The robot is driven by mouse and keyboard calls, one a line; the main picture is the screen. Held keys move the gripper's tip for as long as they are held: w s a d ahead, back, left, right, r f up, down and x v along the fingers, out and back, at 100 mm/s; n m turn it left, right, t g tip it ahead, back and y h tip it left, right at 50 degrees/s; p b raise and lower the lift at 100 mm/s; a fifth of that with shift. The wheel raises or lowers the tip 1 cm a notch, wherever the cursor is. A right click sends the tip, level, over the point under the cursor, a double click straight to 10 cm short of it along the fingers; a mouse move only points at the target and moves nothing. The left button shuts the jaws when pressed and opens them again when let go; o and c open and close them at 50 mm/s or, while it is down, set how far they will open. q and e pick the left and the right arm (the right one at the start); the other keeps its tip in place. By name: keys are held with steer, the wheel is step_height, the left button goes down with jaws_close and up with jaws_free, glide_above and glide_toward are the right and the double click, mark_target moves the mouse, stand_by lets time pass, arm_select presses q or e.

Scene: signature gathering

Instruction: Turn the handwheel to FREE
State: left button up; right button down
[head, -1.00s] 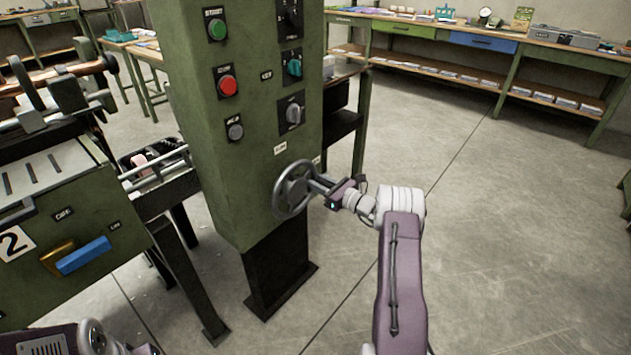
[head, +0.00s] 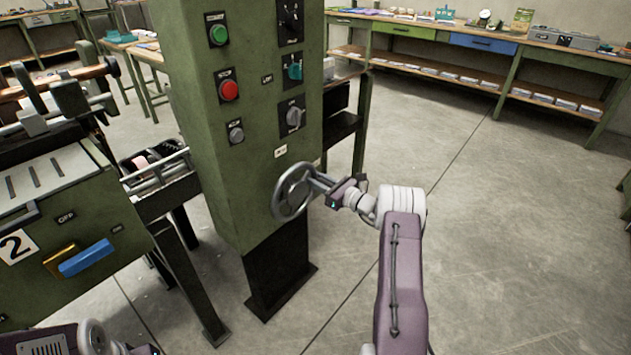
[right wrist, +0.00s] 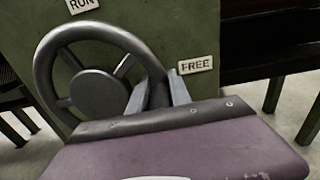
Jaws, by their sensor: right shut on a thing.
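The grey spoked handwheel (head: 294,190) sits low on the front of the green control cabinet (head: 255,170). My right gripper (head: 318,182) reaches it from the right and is shut on its rim. In the right wrist view, the handwheel (right wrist: 98,93) fills the left half, and the fingers of my right gripper (right wrist: 157,92) straddle the right side of the rim. The FREE label (right wrist: 197,64) is just right of the fingers. My left gripper is out of view.
The cabinet carries a green button (head: 218,35), a red button (head: 229,90) and several knobs above the wheel. A machine with a blue handle (head: 86,258) stands at the left. A long workbench (head: 480,45) runs along the back. The floor at the right is clear.

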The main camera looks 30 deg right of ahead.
steer(key=shift+d, duration=0.2)
steer(key=c, duration=1.2)
jaws_free()
steer(key=shift+d+f, duration=0.1)
steer(key=shift+c, duration=0.2)
steer(key=p+v, duration=0.3)
steer(key=v, duration=0.6)
